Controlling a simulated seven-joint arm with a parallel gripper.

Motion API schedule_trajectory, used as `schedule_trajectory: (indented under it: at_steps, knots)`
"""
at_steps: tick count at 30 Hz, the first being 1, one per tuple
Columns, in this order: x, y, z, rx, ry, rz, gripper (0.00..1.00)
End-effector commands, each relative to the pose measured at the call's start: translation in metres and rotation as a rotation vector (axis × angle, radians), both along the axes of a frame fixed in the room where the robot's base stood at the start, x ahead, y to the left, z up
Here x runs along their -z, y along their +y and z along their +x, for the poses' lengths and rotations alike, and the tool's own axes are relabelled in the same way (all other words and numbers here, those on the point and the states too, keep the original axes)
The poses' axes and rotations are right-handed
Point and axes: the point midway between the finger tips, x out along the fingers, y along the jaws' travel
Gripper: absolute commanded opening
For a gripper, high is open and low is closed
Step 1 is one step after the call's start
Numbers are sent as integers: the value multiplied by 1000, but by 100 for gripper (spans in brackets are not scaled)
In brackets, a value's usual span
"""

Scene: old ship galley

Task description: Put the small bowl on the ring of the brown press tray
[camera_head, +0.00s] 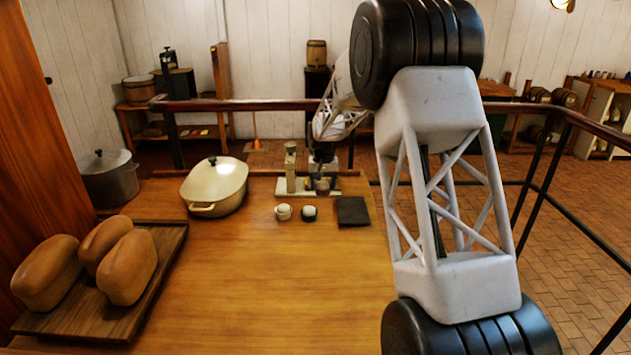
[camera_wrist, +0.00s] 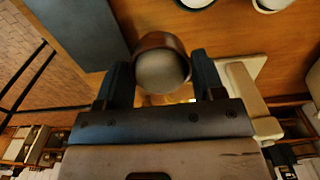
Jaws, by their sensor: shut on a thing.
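My gripper (camera_wrist: 160,85) is shut on the small bowl (camera_wrist: 148,41), which has a brown side and a pale grey round face in the wrist view. In the head view my gripper (camera_head: 322,172) points down at the far side of the table, with the dark small bowl (camera_head: 322,188) between its fingers. The press (camera_head: 290,165) is cream, with an upright post and a low base (camera_head: 293,193), just left of the bowl. In the wrist view part of the press (camera_wrist: 243,85) shows right of my gripper. I cannot make out the ring or whether the bowl touches the base.
Two small cups (camera_head: 283,212) (camera_head: 309,213) and a dark square mat (camera_head: 353,211) sit in front of the press. A cream lidded pot (camera_head: 215,188) is to the left. A tray (camera_head: 160,278) with loaves lies front left. The table's middle is clear.

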Motion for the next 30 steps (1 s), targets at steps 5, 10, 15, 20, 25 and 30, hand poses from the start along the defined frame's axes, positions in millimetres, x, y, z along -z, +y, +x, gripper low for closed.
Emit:
schedule_trajectory:
  at_steps: [5, 10, 15, 20, 25, 30]
  knots:
    - [2, 2, 12, 0, 0, 0, 37]
    - [4, 5, 29, 0, 1, 0, 37]
    - [5, 8, 47, 0, 0, 0, 37]
    - [7, 10, 64, 0, 1, 0, 37]
    - [9, 13, 81, 0, 0, 0, 37]
    - [10, 16, 98, 0, 0, 0, 37]
